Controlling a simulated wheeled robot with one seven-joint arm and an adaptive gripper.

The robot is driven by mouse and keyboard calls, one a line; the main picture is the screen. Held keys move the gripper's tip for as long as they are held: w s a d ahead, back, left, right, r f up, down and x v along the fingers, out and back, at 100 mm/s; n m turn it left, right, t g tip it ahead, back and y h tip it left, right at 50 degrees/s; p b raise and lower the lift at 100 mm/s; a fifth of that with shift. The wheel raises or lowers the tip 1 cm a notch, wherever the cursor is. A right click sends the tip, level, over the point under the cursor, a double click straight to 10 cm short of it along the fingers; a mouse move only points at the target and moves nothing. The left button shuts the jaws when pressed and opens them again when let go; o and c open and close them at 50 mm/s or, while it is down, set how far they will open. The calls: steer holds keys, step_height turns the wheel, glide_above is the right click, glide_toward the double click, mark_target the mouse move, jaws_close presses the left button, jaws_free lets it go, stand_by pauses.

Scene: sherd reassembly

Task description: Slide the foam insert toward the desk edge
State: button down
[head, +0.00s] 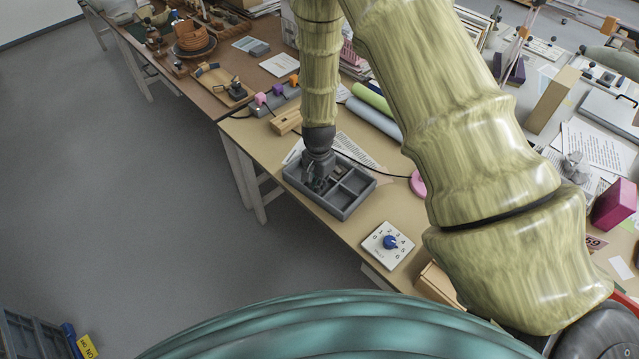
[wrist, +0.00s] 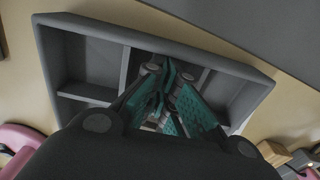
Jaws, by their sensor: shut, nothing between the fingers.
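The foam insert (head: 343,211) is a grey tray-like block with several compartments, lying on the tan desk (head: 262,152) close to its left edge. In the wrist view the insert (wrist: 90,30) fills most of the picture, with its compartment walls showing. My gripper (head: 316,183) points down into the left part of the insert in the head view. In the wrist view my gripper (wrist: 168,100) has its teal-padded fingers down inside a compartment; they are shut with nothing between them. Whether the fingers touch a wall, I cannot tell.
A white dial plate with a blue knob (head: 389,242) lies to the right of the insert. The grey floor (head: 130,190) is open left of the desk.

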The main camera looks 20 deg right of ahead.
steer(key=shift+r, duration=0.15)
step_height(320, 180, up, 10)
steer(key=p, duration=0.6)
steer(key=shift+f+p, duration=0.2)
steer(key=shift+p, duration=0.15)
steer(key=shift+d, duration=0.1)
